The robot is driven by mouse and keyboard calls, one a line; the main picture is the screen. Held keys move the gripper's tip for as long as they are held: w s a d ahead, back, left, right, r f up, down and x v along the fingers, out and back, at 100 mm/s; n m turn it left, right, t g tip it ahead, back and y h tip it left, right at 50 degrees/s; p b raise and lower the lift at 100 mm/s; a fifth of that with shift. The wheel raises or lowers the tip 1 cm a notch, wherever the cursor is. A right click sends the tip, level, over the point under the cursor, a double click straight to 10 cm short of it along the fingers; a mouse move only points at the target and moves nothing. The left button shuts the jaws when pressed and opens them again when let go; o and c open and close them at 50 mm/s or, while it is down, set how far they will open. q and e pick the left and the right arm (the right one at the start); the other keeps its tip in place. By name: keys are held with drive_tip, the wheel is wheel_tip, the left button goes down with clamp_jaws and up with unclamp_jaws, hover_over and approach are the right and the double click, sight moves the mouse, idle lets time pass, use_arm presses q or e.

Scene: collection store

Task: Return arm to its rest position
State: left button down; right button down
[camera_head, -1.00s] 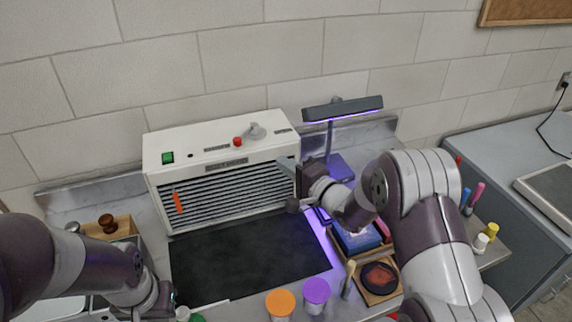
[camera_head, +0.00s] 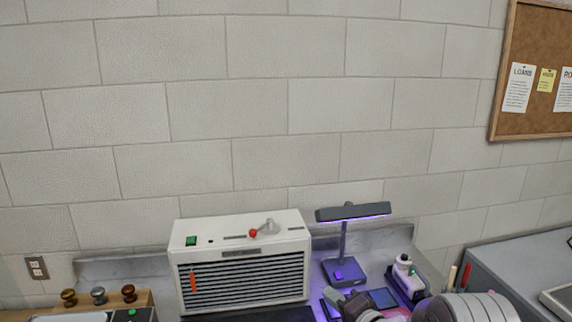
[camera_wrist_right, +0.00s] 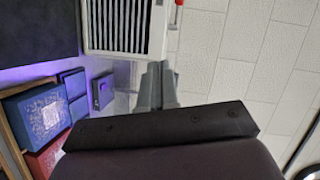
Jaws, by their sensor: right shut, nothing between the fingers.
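My right arm (camera_head: 465,308) shows at the bottom right of the head view, cut off by the lower edge. My right gripper (camera_head: 338,298) is low in that view, in front of the lamp's base. In the right wrist view my right gripper (camera_wrist_right: 158,85) has its grey fingers together, with nothing between them. It appears clear of the bench things. My left arm and gripper are not in view.
A white slatted cabinet (camera_head: 245,223) with a red-knobbed lever stands left of the gripper. A purple-lit lamp (camera_head: 352,212) stands behind it. A white bottle (camera_head: 402,265) is to the right. Blue boxes (camera_wrist_right: 40,115) lie left in the wrist view.

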drive_tip(key=s+d+f+n+g+h, duration=0.5)
drive_tip(key=s+d+f+h, duration=0.2)
drive_tip(key=f, duration=0.3)
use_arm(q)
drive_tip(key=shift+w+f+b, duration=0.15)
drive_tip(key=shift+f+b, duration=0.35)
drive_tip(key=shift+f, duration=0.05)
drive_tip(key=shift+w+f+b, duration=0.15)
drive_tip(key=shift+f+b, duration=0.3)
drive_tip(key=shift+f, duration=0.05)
use_arm(e)
drive_tip(key=s+r+n+g+h, duration=0.1)
drive_tip(key=s+n+g, duration=0.3)
drive_tip(key=s, duration=1.7)
drive_tip(key=r+g, duration=0.1)
drive_tip(key=g, duration=0.2)
drive_tip(key=shift+s+d+g+h, duration=0.15)
drive_tip(key=shift+s+g+h, duration=0.15)
drive_tip(key=shift+s+g, duration=0.1)
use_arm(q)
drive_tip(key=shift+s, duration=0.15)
use_arm(e)
drive_tip(key=shift+s, duration=0.1)
